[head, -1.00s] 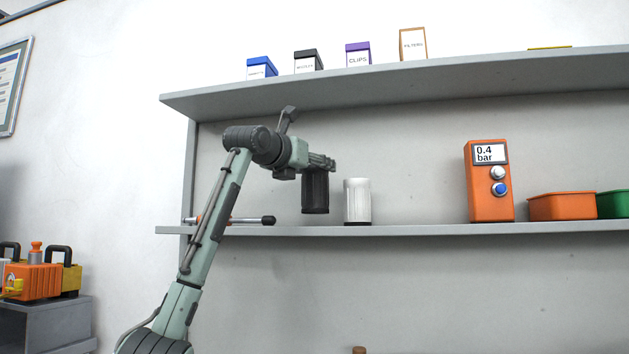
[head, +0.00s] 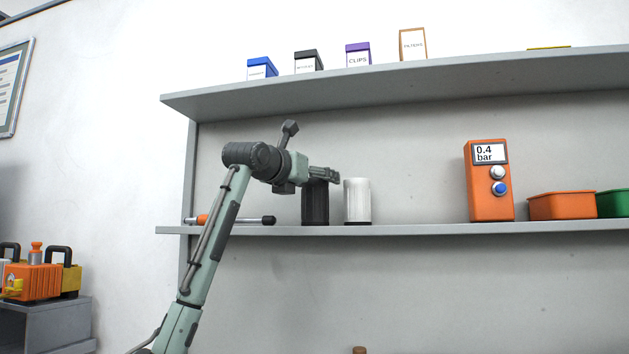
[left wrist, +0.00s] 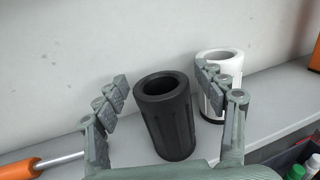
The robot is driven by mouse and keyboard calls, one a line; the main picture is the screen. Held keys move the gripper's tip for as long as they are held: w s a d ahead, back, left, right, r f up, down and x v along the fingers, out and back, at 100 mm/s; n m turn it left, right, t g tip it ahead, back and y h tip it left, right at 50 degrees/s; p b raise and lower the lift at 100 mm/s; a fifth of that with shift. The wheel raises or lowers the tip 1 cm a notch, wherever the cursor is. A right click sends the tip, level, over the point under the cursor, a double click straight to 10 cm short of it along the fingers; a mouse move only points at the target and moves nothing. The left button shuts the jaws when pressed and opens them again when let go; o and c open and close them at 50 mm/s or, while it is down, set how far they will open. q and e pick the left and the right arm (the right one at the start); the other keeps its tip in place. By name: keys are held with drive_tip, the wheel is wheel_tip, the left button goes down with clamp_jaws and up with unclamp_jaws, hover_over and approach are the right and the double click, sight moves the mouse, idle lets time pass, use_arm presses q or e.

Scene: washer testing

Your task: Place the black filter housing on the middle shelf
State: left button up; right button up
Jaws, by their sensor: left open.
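The black filter housing (head: 315,203) stands upright on the middle shelf (head: 420,229), just left of a white filter housing (head: 357,201). My left gripper (head: 325,174) is at the top of the black housing. In the left wrist view the open fingers (left wrist: 162,98) stand on either side of the black housing (left wrist: 167,118), with gaps between them and its wall. The right finger partly covers the white housing (left wrist: 213,62) behind it. My right gripper is not in view.
An orange-handled tool (head: 240,220) lies on the shelf at left. An orange gauge box (head: 488,182), an orange bin (head: 562,206) and a green bin (head: 612,204) stand at right. The upper shelf (head: 400,84) overhangs the arm.

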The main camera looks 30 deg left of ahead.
use_arm(q)
drive_tip(key=shift+r, duration=0.15)
drive_tip(key=shift+s, duration=0.35)
drive_tip(key=s+b, duration=0.1)
drive_tip(key=s, duration=1)
drive_tip(key=shift+s+d+b, duration=0.2)
drive_tip(key=shift+d+b, duration=0.1)
drive_tip(key=shift+b, duration=0.05)
use_arm(e)
drive_tip(key=v, duration=0.4)
drive_tip(key=shift+w+d+r, duration=0.1)
drive_tip(key=shift+w+d, duration=0.15)
drive_tip(key=shift+w, duration=0.05)
